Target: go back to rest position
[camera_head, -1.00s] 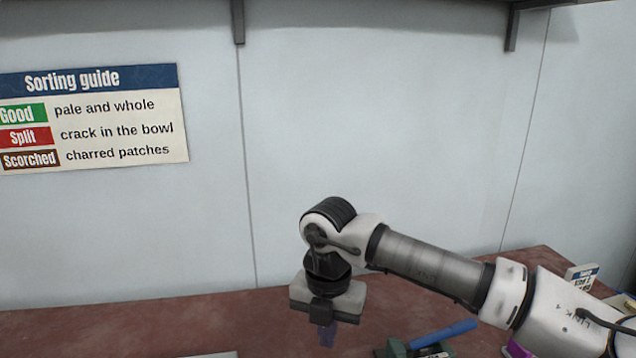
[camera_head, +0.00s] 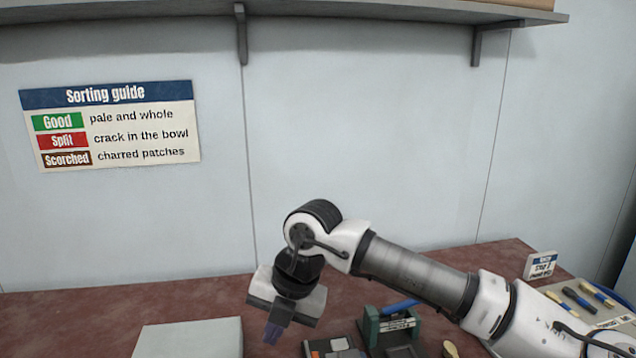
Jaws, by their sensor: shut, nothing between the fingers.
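My gripper (camera_head: 272,333) points down over the front part of the red-brown worktop (camera_head: 70,310), to the right of a pale flat box or panel (camera_head: 190,340).
A green press-like device (camera_head: 372,328) with a blue handle and a dark tray with grey pieces (camera_head: 335,346) stand right of the gripper. A small sign (camera_head: 540,265) and several tools (camera_head: 580,298) are at the right. A sorting guide (camera_head: 110,125) hangs on the wall below a shelf (camera_head: 330,14).

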